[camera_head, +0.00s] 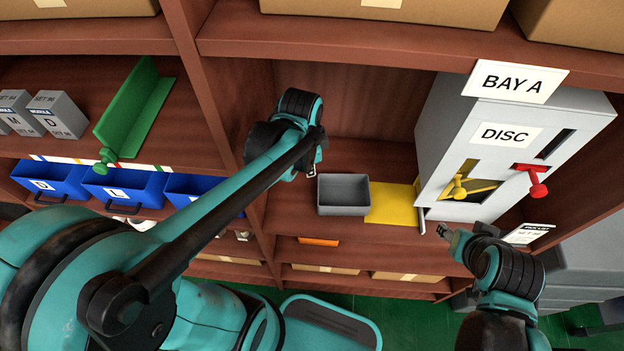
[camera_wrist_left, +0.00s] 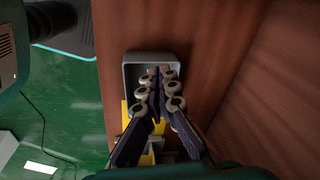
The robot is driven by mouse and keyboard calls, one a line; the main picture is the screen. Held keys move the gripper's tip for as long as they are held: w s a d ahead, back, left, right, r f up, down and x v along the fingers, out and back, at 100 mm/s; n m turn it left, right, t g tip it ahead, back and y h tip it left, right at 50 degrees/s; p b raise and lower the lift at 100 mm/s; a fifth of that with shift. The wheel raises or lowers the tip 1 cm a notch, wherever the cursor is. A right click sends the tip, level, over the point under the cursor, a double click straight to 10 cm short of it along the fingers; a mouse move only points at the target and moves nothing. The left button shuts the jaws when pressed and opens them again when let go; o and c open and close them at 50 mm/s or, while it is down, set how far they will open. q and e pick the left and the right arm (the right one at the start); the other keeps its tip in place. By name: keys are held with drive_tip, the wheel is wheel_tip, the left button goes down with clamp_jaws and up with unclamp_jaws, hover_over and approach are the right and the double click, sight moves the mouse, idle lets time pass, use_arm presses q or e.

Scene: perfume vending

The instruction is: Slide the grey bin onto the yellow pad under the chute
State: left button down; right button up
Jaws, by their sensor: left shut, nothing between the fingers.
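The grey bin (camera_head: 343,209) is an open box on the shelf board, just left of the yellow pad (camera_head: 395,204); its right side meets the pad's left edge. The pad lies at the foot of the white dispenser (camera_head: 438,130). My left gripper (camera_head: 314,168) is shut and empty, at the bin's left rear side. In the left wrist view its closed fingers (camera_wrist_left: 164,72) overlap the bin (camera_wrist_left: 133,75), and part of the yellow pad (camera_wrist_left: 126,113) shows beyond. Contact cannot be told. My right gripper (camera_head: 444,232) is in front of the dispenser; its finger state is unclear.
A brown shelf upright (camera_head: 208,90) stands left of the bay. Blue bins (camera_head: 125,187) and a green angled piece (camera_head: 137,108) occupy the left bay. Bare board lies behind the bin.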

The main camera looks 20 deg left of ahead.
sight(363, 199)
use_arm(q)
drive_tip(key=f+m+b, duration=0.1)
drive_tip(key=f, duration=0.3)
drive_tip(key=w+f+m+g+b, duration=0.1)
drive_tip(key=f, duration=0.3)
drive_tip(key=f+m+b, duration=0.1)
drive_tip(key=f+m, duration=0.1)
drive_tip(key=f, duration=0.2)
drive_tip(key=shift+w+f+g, duration=0.3)
drive_tip(key=shift+w+g, duration=0.1)
use_arm(e)
drive_tip(key=f, duration=0.2)
drive_tip(key=shift+s+d+f, duration=0.25)
drive_tip(key=shift+f, duration=0.1)
use_arm(q)
drive_tip(key=w+d, duration=0.1)
drive_tip(key=d, duration=0.4)
drive_tip(key=w+d, duration=0.2)
drive_tip(key=d, duration=0.3)
drive_tip(key=w+d, duration=0.1)
drive_tip(key=d, duration=0.3)
drive_tip(key=shift+w+d+b, duration=0.2)
drive_tip(key=shift+d+b, duration=0.2)
use_arm(e)
drive_tip(key=shift+f, duration=0.35)
